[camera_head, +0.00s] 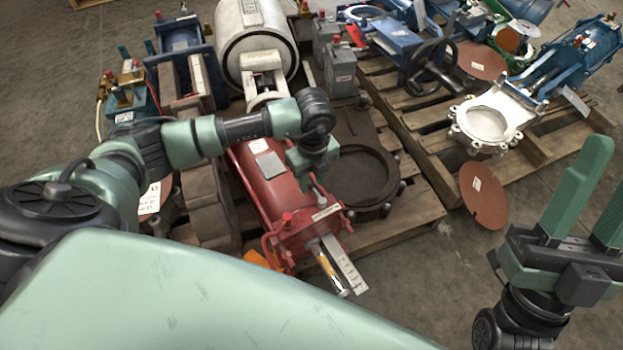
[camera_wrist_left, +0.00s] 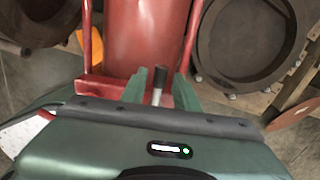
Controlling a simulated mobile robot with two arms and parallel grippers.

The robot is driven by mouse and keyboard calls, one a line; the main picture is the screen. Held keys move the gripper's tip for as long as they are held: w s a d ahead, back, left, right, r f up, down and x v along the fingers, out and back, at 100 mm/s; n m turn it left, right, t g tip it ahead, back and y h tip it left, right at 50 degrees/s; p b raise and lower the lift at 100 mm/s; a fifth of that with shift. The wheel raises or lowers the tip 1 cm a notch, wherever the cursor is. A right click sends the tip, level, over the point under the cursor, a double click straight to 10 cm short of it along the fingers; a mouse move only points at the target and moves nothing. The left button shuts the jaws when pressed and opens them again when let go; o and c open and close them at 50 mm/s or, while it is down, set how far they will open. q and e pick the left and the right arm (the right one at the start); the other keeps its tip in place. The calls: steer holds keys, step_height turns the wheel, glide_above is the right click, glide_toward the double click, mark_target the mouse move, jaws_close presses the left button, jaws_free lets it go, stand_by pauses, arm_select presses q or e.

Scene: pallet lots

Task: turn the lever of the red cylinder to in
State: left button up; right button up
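The red cylinder (camera_head: 262,185) lies on a wooden pallet in the middle of the head view, its near end towards me. In the left wrist view its red body (camera_wrist_left: 147,35) runs up from the gripper. A lever (camera_wrist_left: 158,85) with a dark tip and a bright metal stem stands between the left fingers, with gaps seen at its sides. In the head view I cannot make out this lever near the gripper. My left gripper (camera_head: 317,184) is over the cylinder's near end, pointing down, its fingers apart. My right gripper (camera_head: 600,180) is open and empty at the right.
A bright rod (camera_head: 328,270) and a flat marked plate (camera_head: 345,265) stick out of the cylinder's near end. A dark round valve body (camera_head: 362,180) lies close on the right. A white tank (camera_head: 255,50) stands behind. Bare floor lies at the front right.

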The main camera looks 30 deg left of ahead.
arm_select(q)
jaws_close()
stand_by(1.2)
